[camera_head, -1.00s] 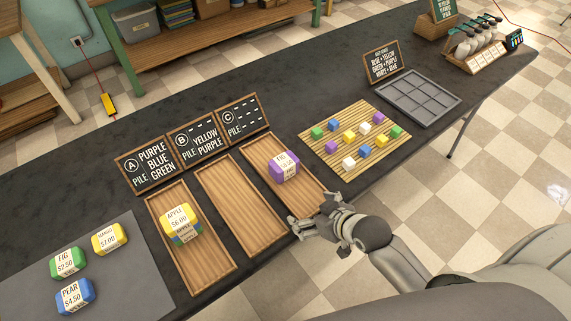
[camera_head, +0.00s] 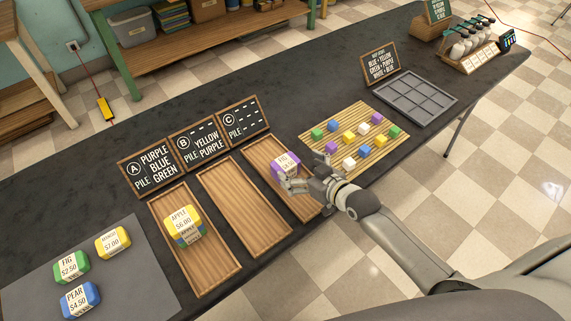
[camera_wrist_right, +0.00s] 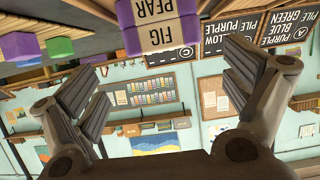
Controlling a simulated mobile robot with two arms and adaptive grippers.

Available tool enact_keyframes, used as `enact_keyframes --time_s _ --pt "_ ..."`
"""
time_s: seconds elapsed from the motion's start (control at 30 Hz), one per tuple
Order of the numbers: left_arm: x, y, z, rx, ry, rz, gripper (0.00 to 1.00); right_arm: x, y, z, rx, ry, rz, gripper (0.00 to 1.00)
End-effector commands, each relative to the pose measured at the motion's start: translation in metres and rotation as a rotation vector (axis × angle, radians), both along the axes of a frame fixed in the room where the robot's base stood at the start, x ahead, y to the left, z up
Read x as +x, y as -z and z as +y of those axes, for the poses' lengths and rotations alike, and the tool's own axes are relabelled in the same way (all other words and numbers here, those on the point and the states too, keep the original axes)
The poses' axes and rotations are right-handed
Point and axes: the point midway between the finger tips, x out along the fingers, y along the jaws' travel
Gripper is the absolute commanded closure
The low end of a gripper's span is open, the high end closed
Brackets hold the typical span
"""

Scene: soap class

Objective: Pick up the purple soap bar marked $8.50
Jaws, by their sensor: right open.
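The purple soap bar (camera_head: 286,164) lies in the right wooden tray (camera_head: 262,147), in front of sign C. In the head view its label reads FIG and a price too small to read surely. In the right wrist view a purple bar (camera_wrist_right: 130,14) shows at the top with labels FIG and PEAR, so it seems stacked on another bar. My right gripper (camera_head: 301,183) is open at the right side of the soap; in the head view its fingers overlap the bar's edge. In the wrist view the fingers (camera_wrist_right: 152,90) are apart with nothing between them. My left gripper is not in view.
A yellow-topped stack (camera_head: 180,219) stands in the left tray; the middle tray (camera_head: 245,210) is empty. Green (camera_head: 71,267), blue (camera_head: 80,300) and yellow (camera_head: 113,241) bars lie on a grey mat. Small cubes lie on a slatted mat (camera_head: 330,158) just right of my gripper.

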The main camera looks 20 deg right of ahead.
Motion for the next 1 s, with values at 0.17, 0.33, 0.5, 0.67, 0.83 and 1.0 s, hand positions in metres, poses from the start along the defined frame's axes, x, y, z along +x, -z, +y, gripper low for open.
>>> enact_keyframes --time_s 0.17,0.33,0.5,0.67,0.83,1.0 --pt "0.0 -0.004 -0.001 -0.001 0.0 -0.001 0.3 0.013 0.005 0.007 0.002 0.001 0.001 0.04" --pt "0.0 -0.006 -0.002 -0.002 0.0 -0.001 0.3 0.031 0.014 0.017 0.0 0.001 -0.001 0.04" --pt "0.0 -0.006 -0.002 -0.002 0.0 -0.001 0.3 0.041 0.02 0.021 -0.001 0.0 0.001 0.04" --pt "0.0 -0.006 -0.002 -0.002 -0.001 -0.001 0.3 0.043 0.021 0.021 -0.002 0.0 0.002 0.04" --pt "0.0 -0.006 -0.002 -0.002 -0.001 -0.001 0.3 0.043 0.021 0.021 -0.001 0.0 0.001 0.11" --pt "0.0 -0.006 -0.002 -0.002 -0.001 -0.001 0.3 0.043 0.021 0.021 -0.001 0.0 0.001 0.33"
